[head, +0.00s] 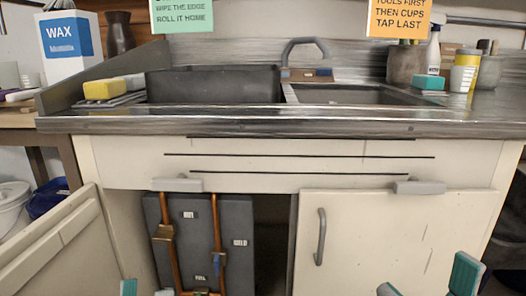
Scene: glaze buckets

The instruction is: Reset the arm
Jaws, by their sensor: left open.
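My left gripper (146,290) shows only at its fingertips at the bottom edge of the head view, left of centre. Its teal-tipped fingers are apart, in front of the open cabinet bay, with nothing seen between them. My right gripper (428,281) shows at the bottom right, in front of the closed cabinet door (367,235). Its two teal-padded fingertips are wide apart and nothing shows between them. The rest of both grippers and both arms is below the frame.
The steel counter (300,122) with a dark basin (213,85) and a sink (355,95) stands ahead. A yellow sponge (104,89) lies at left, a spray bottle (433,52) at right. An open cabinet door (55,245) stands at left. A dark panel (198,230) stands inside the bay.

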